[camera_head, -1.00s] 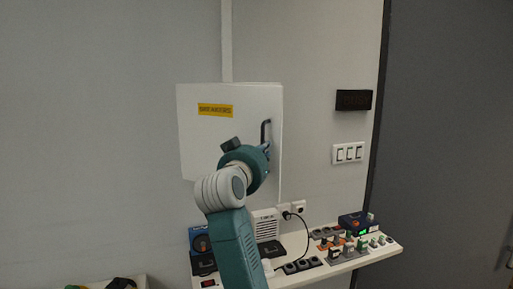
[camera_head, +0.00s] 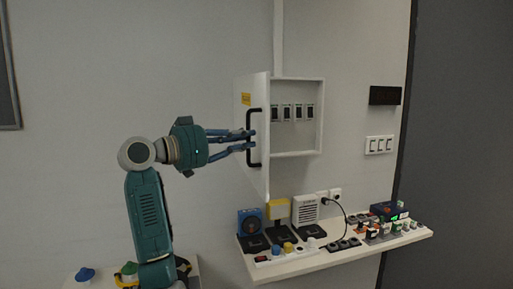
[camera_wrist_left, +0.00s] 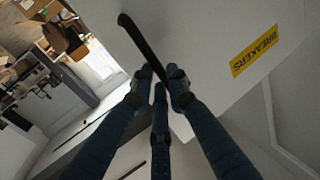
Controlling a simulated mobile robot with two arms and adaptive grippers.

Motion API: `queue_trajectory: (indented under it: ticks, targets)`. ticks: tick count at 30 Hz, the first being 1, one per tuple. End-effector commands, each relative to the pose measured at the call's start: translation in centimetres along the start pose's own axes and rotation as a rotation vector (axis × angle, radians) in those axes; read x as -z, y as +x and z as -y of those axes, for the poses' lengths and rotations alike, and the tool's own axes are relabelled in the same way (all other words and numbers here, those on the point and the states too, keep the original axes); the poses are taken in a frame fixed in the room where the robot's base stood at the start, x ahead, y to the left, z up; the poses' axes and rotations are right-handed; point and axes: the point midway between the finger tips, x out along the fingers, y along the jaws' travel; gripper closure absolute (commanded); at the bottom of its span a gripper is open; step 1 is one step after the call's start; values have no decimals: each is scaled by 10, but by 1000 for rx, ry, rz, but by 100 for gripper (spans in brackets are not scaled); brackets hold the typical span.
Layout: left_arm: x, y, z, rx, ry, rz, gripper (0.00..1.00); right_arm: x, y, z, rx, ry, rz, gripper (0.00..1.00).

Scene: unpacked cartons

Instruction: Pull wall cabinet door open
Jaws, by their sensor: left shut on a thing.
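The white wall cabinet (camera_head: 322,115) hangs on the grey wall, and its inside shows several dark breakers (camera_head: 292,112). Its door (camera_head: 260,178) stands swung out on the left side of the box, with a yellow BREAKERS label that also shows in the left wrist view (camera_wrist_left: 254,50). A black bar handle (camera_head: 250,118) runs upright on the door's face. My left gripper (camera_head: 248,141) reaches in from the left with its blue fingers at the handle. In the left wrist view the fingertips (camera_wrist_left: 160,78) close around the lower end of the handle (camera_wrist_left: 137,38). My right gripper is not in view.
A white shelf (camera_head: 345,258) below the cabinet carries a blue device (camera_head: 250,222), a white vented box (camera_head: 305,209), sockets and several small switches. A wall switch panel (camera_head: 378,145) and a dark display (camera_head: 385,95) are at the right.

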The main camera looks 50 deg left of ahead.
Motion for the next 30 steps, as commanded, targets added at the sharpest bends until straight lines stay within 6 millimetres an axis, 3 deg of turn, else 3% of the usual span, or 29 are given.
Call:
queue_trajectory:
  ticks: [7, 20, 21, 23, 30]
  targets:
    - [-3, -15, 13, 8, -3, 6, 100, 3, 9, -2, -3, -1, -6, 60]
    - [-1, -17, 16, 10, -3, 3, 100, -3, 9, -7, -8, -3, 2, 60]
    - [-1, -17, 16, 10, -3, 2, 79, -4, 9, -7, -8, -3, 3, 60]
    - [0, -17, 15, 10, -3, 2, 67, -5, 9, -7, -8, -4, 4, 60]
    - [0, -17, 14, 6, -1, 1, 66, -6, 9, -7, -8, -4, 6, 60]
